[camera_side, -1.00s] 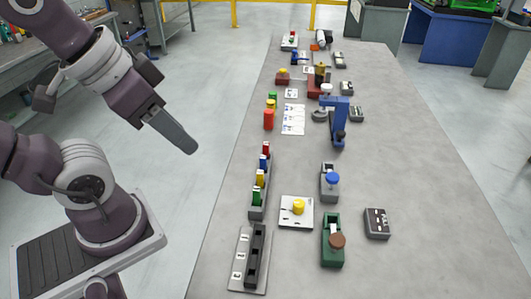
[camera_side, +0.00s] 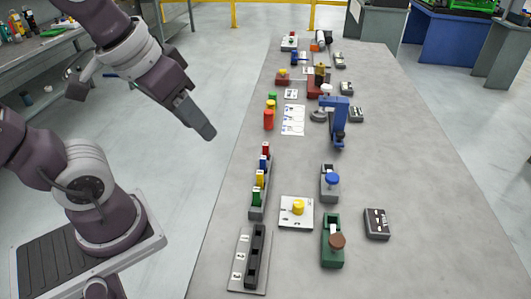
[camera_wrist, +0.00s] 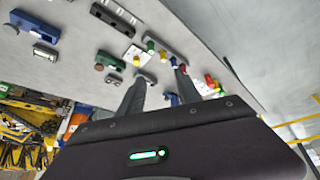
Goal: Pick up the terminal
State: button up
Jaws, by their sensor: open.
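A grey rack (camera_side: 254,212) stands on the table's left side, holding a row of upright coloured blocks: red (camera_side: 265,149), blue (camera_side: 263,163), yellow (camera_side: 260,178) and green (camera_side: 257,196). These look like terminals, but I cannot tell which one is meant. A dark slotted rail (camera_side: 256,250) lies on a numbered plate in front of the rack. My gripper (camera_side: 207,133) is raised left of the table, apart from the blocks. In the wrist view its fingers (camera_wrist: 159,77) are spread and empty.
A white plate with a yellow knob (camera_side: 298,207), a green fixture (camera_side: 332,248), a blue-knobbed fixture (camera_side: 329,185) and a grey box (camera_side: 376,223) stand to the right. A tall blue fixture (camera_side: 340,115) stands farther back. The table's right side is bare.

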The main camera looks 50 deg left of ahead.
jog(key=w+a+f+n+g+y, duration=0.1)
jog(key=w+a+f+n, duration=0.1)
jog(key=w, duration=0.3)
jog(key=w+a+f+n, duration=0.2)
jog(key=w, duration=0.3)
jog(key=n+g+y, duration=0.1)
jog(key=n+y, duration=0.1)
jog(key=n, duration=0.1)
send_near(265, 144)
jog(key=x, duration=1)
jog(key=shift+w+f, duration=0.1)
grip_shut()
